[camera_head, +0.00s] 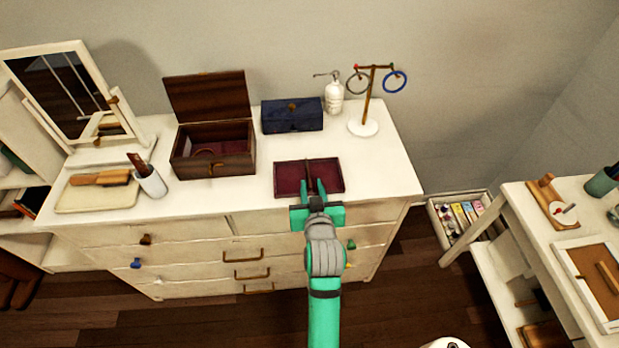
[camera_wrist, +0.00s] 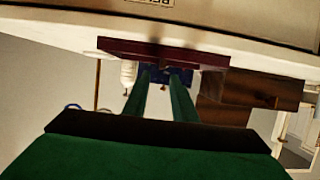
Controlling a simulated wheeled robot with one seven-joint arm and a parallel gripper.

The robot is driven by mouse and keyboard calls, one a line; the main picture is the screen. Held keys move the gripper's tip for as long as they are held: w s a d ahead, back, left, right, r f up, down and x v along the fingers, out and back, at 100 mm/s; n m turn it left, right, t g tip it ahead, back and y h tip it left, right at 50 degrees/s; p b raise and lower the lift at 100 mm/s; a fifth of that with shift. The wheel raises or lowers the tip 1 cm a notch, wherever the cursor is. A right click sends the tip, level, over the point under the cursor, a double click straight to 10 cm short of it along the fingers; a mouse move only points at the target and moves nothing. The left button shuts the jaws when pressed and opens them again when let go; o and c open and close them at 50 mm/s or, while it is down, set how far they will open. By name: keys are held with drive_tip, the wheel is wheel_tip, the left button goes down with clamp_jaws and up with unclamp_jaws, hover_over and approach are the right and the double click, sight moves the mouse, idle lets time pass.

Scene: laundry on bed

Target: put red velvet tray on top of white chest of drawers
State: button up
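The red velvet tray (camera_head: 292,180) is a shallow, dark red, two-compartment tray. It lies flat on the white chest of drawers (camera_head: 380,187), near the front edge of its top. My gripper (camera_head: 314,186) is over the tray's front middle, with its two green fingers spread apart near the divider. In the wrist view the picture is upside down; the tray (camera_wrist: 120,46) shows beyond the fingertips, and the gap between the fingers looks empty. I cannot tell whether a finger touches the tray.
A cup (camera_head: 151,181) and a mirror (camera_head: 70,90) are left. A white table (camera_head: 530,215) stands right.

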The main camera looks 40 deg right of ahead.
drive_tip(key=shift+v, duration=2)
drive_tip(key=shift+a+f, duration=0.1)
drive_tip(key=shift+a, duration=0.05)
drive_tip(key=s+a+f+n+t+y, duration=0.15)
drive_tip(key=s+a+f, duration=0.3)
drive_tip(key=a, duration=0.55)
drive_tip(key=s+a+f+n+y, duration=0.15)
drive_tip(key=s+a+f, duration=0.3)
drive_tip(key=a, duration=0.45)
drive_tip(key=s+a+r+n+t+y, duration=0.1)
drive_tip(key=s+a+y, duration=0.1)
drive_tip(key=s+a, duration=0.4)
drive_tip(key=s+a+r+n+t+y, duration=0.1)
drive_tip(key=s+a, duration=0.4)
drive_tip(key=s, duration=0.6)
drive_tip(key=shift+a+r+n+y, duration=0.2)
drive_tip(key=shift+a+n+y, duration=0.15)
drive_tip(key=shift+n+y, duration=0.35)
